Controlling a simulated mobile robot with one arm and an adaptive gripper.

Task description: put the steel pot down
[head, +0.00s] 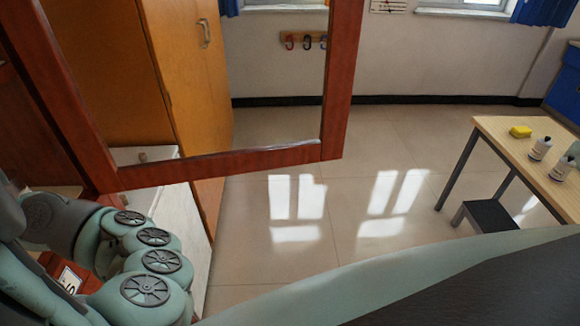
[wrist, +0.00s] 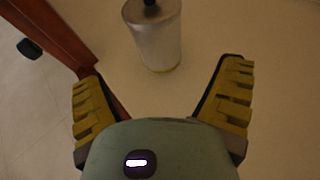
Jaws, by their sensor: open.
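In the wrist view a grey metallic cylinder with a black knob (wrist: 152,35), which looks like the steel pot, stands upright on a pale beige surface. Its top is cut off by the picture edge. My gripper (wrist: 165,75) is open, with its two yellow-padded fingers spread wide. The pot is beyond the fingertips, near the middle of the gap, and apart from both fingers. Nothing is between the pads. In the head view neither the pot nor my gripper can be made out.
A red-brown wooden frame (head: 230,164) crosses the head view; a similar edge (wrist: 60,35) runs beside my left finger. An orange cabinet (head: 185,70) and white unit (head: 180,215) stand left. A table (head: 500,135) with sponge and bottles and a stool (head: 488,214) stand right. Middle floor is clear.

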